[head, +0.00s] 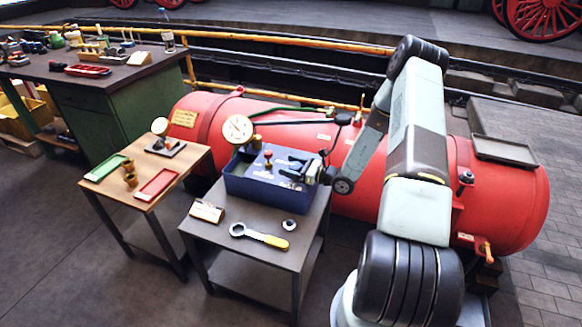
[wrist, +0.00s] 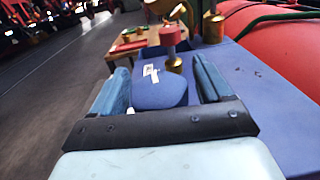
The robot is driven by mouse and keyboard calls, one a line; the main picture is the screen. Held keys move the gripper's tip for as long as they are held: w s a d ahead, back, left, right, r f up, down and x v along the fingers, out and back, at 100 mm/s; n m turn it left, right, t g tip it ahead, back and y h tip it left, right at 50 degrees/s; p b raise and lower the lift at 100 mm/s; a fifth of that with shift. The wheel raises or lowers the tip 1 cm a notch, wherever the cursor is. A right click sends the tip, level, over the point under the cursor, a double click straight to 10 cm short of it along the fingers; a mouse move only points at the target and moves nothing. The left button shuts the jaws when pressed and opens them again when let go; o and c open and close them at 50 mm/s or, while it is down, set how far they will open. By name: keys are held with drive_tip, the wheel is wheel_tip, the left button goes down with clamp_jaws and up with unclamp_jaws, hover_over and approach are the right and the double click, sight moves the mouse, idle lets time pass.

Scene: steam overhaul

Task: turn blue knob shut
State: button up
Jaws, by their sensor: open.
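The blue knob (wrist: 160,92) is a rounded blue shape with a small white mark near its far edge in the wrist view. My gripper (wrist: 163,74) is open, with one blue finger on either side of the knob and a visible gap at each side. In the head view my gripper (head: 298,169) is low over the right part of the blue box (head: 262,190). There the knob is hard to make out among the fingers. Whether a finger touches it I cannot tell.
A red knob (wrist: 170,37) on a brass fitting stands just beyond the blue knob. A round gauge (head: 238,129) rises behind the box. A wrench (head: 260,236) and a ring (head: 289,224) lie on the grey table in front. The red boiler (head: 500,200) is close behind.

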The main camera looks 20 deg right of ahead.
drive_tip(key=shift+c, duration=0.4)
drive_tip(key=c, duration=0.9)
drive_tip(key=shift+w+d+m+t+h, duration=0.1)
drive_tip(key=shift+d+m+t+h, duration=0.05)
drive_tip(key=shift+m+t+h, duration=0.75)
drive_tip(key=o, duration=1)
drive_tip(key=v, duration=1.3)
drive_tip(key=shift+s+d+f, duration=0.15)
drive_tip(key=shift+s+d, duration=0.1)
drive_tip(key=shift+s, duration=0.05)
